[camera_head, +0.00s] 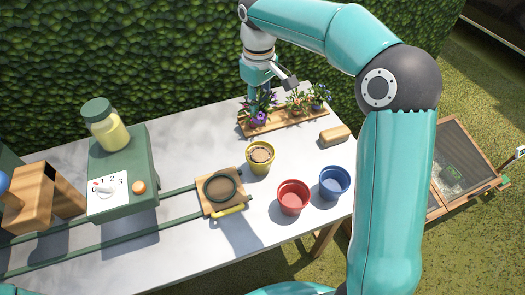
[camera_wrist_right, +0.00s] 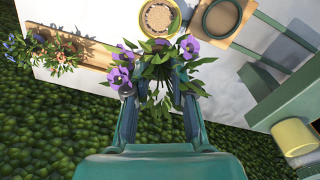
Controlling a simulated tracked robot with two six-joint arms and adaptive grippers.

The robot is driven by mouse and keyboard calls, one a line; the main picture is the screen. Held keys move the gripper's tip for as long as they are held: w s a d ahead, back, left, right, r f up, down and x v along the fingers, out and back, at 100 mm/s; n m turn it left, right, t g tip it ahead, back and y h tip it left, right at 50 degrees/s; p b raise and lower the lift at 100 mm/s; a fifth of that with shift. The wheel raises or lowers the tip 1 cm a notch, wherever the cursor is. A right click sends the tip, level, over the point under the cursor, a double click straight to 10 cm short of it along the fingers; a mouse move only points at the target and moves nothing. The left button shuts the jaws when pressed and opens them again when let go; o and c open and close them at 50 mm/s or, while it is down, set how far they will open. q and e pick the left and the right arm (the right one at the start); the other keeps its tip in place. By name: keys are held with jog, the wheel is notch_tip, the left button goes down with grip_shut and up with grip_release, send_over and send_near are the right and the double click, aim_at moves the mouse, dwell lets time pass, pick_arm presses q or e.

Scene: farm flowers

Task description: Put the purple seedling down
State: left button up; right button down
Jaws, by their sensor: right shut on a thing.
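The purple seedling (camera_head: 259,118) has violet flowers and green leaves. It shows at the left end of the wooden tray (camera_head: 285,122) in the head view. My right gripper (camera_head: 266,90) comes down from above and is shut on it. In the right wrist view the purple seedling (camera_wrist_right: 121,75) sits between the fingers of my right gripper (camera_wrist_right: 158,100), its leaves hiding the stem and root. I cannot tell whether it touches the tray. My left gripper is in neither view.
Pink and blue flowers (camera_head: 297,101) stand on the tray. A yellow pot (camera_head: 260,170), a red pot (camera_head: 293,196), a blue pot (camera_head: 334,183) and a wooden block (camera_head: 335,135) are nearby. A board (camera_head: 206,204) with a dark ring lies left. A hedge (camera_head: 130,60) borders the table.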

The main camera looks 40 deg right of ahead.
aim_at(259, 118)
notch_tip(259, 118, down, 17)
jog(key=shift+f+p, duration=0.1)
jog(key=shift+p, duration=0.45)
jog(key=shift+f, duration=0.1)
jog(key=c, duration=1)
grip_release()
notch_tip(259, 118, up, 12)
jog(key=shift+r+b, duration=0.2)
jog(key=shift+b, duration=0.25)
jog(key=shift+f, duration=0.1)
